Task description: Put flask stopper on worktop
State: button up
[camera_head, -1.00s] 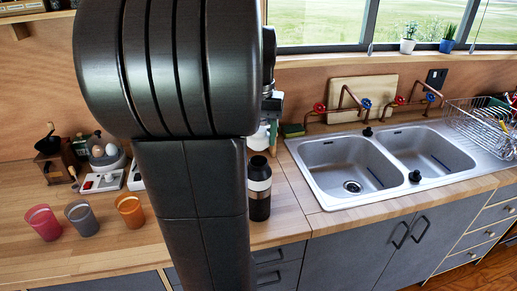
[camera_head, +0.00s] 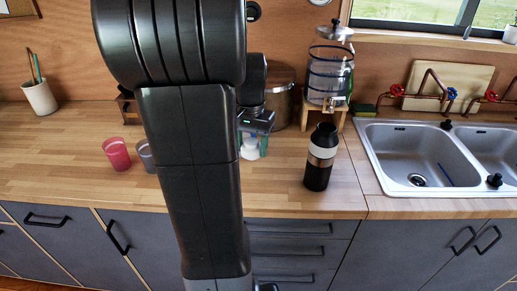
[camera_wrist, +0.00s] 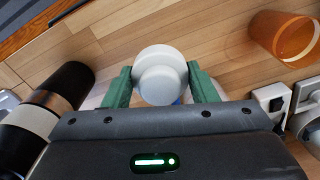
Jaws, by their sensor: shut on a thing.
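My gripper (camera_wrist: 160,72) has green fingers closed on the white, round, stepped flask stopper (camera_wrist: 160,82) in the wrist view. In the head view the white stopper (camera_head: 250,149) shows just right of my arm, under the gripper, which my arm partly hides. It is over the wooden worktop (camera_head: 60,165); I cannot tell how high. The flask (camera_head: 321,158), black with a pale band, stands upright on the worktop to the right of the gripper. In the wrist view the flask (camera_wrist: 72,82) is at the left, apart from the fingers.
A red cup (camera_head: 116,154) and a grey cup (camera_head: 146,156) stand left of my arm. An orange cup (camera_wrist: 284,36) shows in the wrist view. A glass dispenser (camera_head: 329,75) and a metal pot (camera_head: 279,95) stand behind. The sink (camera_head: 405,155) is right. The worktop's left part is clear.

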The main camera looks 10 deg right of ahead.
aim_at(252, 182)
notch_tip(252, 182, down, 10)
jog(key=shift+f, duration=0.1)
dwell(0.4)
jog(key=shift+f, duration=0.2)
jog(key=o, duration=1)
jog(key=shift+r, duration=0.1)
jog(key=shift+c, duration=0.2)
notch_tip(252, 182, up, 12)
jog(key=shift+r, duration=0.15)
